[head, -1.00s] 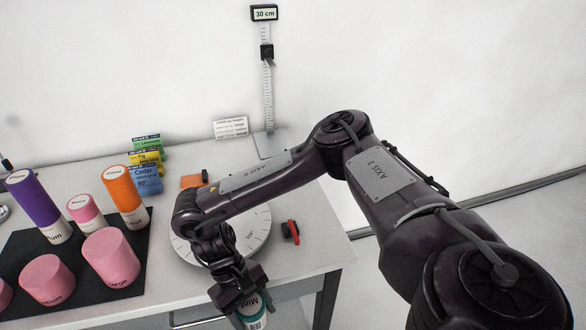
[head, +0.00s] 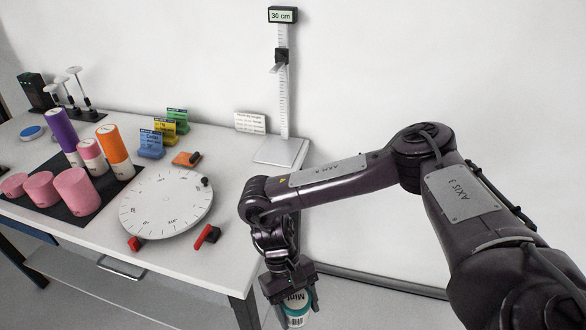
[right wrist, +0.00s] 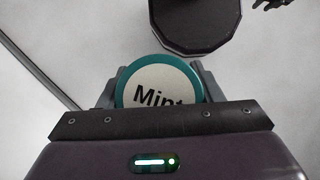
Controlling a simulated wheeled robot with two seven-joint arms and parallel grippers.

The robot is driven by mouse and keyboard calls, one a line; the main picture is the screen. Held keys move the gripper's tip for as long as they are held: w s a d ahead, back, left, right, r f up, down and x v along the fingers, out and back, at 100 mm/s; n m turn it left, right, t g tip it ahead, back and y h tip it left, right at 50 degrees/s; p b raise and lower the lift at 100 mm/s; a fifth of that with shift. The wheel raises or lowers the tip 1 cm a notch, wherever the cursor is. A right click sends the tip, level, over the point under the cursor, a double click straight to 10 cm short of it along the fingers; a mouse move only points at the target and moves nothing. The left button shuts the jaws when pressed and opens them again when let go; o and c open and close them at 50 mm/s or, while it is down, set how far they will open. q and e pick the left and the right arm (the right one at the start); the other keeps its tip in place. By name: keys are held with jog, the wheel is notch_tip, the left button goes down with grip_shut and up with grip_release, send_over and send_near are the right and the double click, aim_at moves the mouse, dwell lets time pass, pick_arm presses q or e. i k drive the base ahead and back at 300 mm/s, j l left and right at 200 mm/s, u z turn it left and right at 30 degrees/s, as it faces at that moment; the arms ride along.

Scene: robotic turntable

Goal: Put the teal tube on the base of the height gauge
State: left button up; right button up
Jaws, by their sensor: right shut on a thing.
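The teal tube (head: 297,311) has a white label reading "Mint" and hangs below my right gripper (head: 288,288), low in front of the table's right end. In the right wrist view the tube's round top (right wrist: 160,84), white with a teal rim, sits between the jaws of the gripper (right wrist: 160,95), which is shut on it. The height gauge (head: 283,95) stands at the table's back right corner with a ruled column, a dark slider and a display reading "30 cm". Its flat base (head: 277,150) is bare. My left gripper is not in view.
A round white dial turntable (head: 165,205) lies mid-table, with red-and-black clips near it. Pink, purple and orange cylinders stand on a black mat (head: 97,203) at left. Colored card blocks and a white sign (head: 250,122) stand along the back. The table's right edge is near the gauge base.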

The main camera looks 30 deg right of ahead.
aim_at(280, 151)
jog(key=i+l+u, duration=0.2)
jog(key=l, duration=0.75)
jog(key=l+u, duration=0.25)
jog(key=l, duration=0.65)
